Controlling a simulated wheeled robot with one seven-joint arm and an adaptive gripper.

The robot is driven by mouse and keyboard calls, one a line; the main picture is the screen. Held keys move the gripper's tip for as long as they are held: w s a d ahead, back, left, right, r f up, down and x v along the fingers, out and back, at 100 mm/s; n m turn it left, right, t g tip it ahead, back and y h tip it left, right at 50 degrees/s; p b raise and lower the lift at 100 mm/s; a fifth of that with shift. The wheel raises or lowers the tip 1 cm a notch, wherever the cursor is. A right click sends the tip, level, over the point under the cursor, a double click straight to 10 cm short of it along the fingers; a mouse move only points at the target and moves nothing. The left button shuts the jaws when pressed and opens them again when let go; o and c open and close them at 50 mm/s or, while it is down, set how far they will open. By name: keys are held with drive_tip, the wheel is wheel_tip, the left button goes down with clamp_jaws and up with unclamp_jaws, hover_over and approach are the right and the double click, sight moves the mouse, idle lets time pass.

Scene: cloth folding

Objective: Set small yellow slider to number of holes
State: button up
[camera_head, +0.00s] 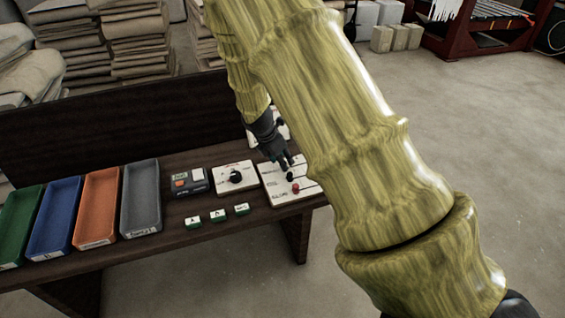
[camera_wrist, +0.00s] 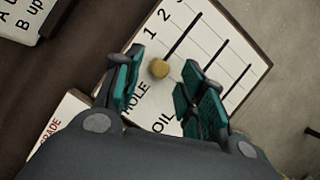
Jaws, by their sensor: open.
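The slider panel (camera_head: 312,186) is a white board at the right end of the bench. In the wrist view the panel (camera_wrist: 232,52) shows dark slots, numbers beginning 1, 2, and labels reading "HOLE" and "OIL", partly covered. The small yellow slider knob (camera_wrist: 159,68) sits at the lower end of the slot marked with the numbers. My gripper (camera_wrist: 166,78) is open, with its teal-padded fingers on either side of the yellow knob; I cannot tell whether they touch it. In the head view my gripper (camera_head: 286,163) is over the panel and hides its upper part.
A red knob (camera_head: 295,188) is on the panel. To the left are a dial box (camera_head: 222,186), a grey device (camera_head: 201,187), three small labelled blocks (camera_head: 218,215) and several trays, including an orange one (camera_head: 97,205). Another white board (camera_head: 254,138) is partly hidden behind my gripper.

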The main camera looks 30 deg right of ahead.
drive_tip(key=shift+d+f, duration=0.2)
drive_tip(key=shift+f, duration=0.3)
clamp_jaws()
